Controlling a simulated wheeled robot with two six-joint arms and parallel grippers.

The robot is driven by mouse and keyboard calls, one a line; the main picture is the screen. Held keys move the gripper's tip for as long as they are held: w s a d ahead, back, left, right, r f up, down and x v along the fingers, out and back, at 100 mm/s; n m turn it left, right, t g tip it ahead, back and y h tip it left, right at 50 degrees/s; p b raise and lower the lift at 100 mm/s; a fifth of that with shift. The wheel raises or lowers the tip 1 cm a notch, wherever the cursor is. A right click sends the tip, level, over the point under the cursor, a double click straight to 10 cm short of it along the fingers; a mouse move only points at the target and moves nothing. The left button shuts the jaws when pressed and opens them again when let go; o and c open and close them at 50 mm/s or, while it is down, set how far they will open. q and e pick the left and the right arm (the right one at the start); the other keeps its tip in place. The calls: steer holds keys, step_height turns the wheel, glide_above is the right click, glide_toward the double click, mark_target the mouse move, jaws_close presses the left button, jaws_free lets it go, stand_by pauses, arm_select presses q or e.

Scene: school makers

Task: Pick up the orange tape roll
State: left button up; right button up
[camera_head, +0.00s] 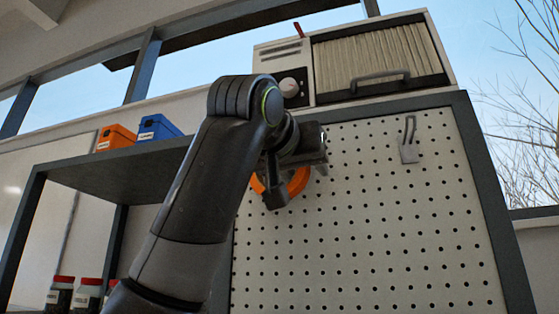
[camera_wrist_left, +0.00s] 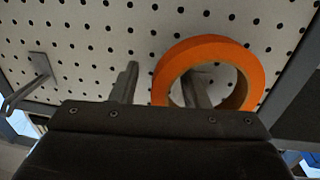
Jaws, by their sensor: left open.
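The orange tape roll (camera_head: 299,182) is up against the white pegboard (camera_head: 400,230), partly hidden behind my left arm in the head view. My left gripper (camera_head: 306,150) is in front of the board at the roll. In the left wrist view the fingers (camera_wrist_left: 160,82) are apart. One finger lines up with the opening of the tape roll (camera_wrist_left: 240,62), the other is outside its rim, so part of the ring shows between them. I cannot tell whether either touches it. My right gripper is not in view.
An empty hook (camera_head: 409,145) is on the board; it also shows in the left wrist view (camera_wrist_left: 38,68). A white cabinet with a handle (camera_head: 380,77) stands above. Orange (camera_head: 116,138) and blue (camera_head: 158,128) bins sit on a dark shelf (camera_head: 120,172), with red-lidded jars (camera_head: 88,293) below.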

arm_select(q)
steer(key=shift+w, duration=0.15)
steer(key=shift+c, duration=0.2)
jaws_close()
